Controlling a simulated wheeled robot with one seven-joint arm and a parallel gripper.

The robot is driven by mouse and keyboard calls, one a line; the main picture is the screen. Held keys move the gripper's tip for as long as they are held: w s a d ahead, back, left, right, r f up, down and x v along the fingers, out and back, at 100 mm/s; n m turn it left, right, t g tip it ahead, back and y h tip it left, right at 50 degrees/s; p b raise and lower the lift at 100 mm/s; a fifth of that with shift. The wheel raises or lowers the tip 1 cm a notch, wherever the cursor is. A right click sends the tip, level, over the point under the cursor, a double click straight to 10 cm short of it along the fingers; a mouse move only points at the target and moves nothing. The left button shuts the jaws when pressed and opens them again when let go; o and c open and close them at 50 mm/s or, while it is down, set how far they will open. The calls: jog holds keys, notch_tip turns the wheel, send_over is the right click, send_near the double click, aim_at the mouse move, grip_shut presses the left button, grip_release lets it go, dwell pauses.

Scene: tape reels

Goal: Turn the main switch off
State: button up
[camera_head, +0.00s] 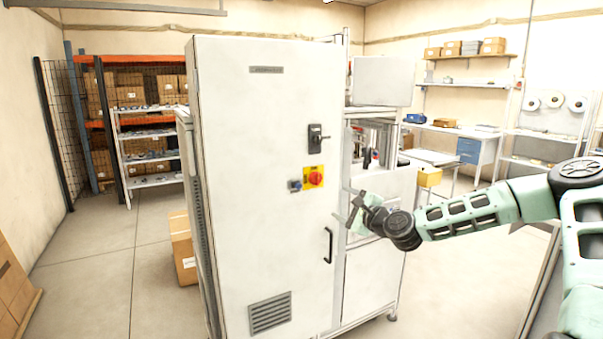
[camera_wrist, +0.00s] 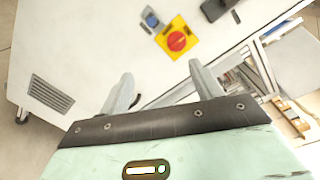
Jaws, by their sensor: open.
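The main switch (camera_head: 315,177) is a red rotary knob on a yellow plate, on the front door of a tall white cabinet (camera_head: 270,110). In the wrist view the red knob (camera_wrist: 177,41) shows above and beyond my fingertips. My gripper (camera_head: 353,208) is to the right of and a little below the switch, apart from it. In the wrist view my gripper (camera_wrist: 160,80) has its two fingers spread, with nothing between them. The knob's exact handle angle is too small to tell.
A small blue-grey lock or button (camera_head: 295,186) sits left of the switch. A black latch (camera_head: 318,138) is above it and a black door handle (camera_head: 328,245) below. A machine frame (camera_head: 375,150) stands right of the cabinet. A cardboard box (camera_head: 183,248) is on the floor at left.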

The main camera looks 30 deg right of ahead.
aim_at(318, 180)
jog(key=shift+m+t+h, duration=0.3)
jog(key=shift+m+h, duration=0.3)
jog(key=shift+m, duration=0.2)
jog(key=w+p, duration=0.2)
jog(key=w, duration=0.3)
jog(key=w+d+p, duration=0.1)
jog(key=w+p, duration=0.1)
jog(key=w, duration=0.3)
jog(key=w+d+r+p, duration=0.1)
jog(key=w+p, duration=0.1)
jog(key=w, duration=0.4)
jog(key=shift+w+r+p, duration=0.1)
jog(key=shift+p, duration=0.2)
jog(key=shift+w, duration=0.85)
jog(key=c, duration=1)
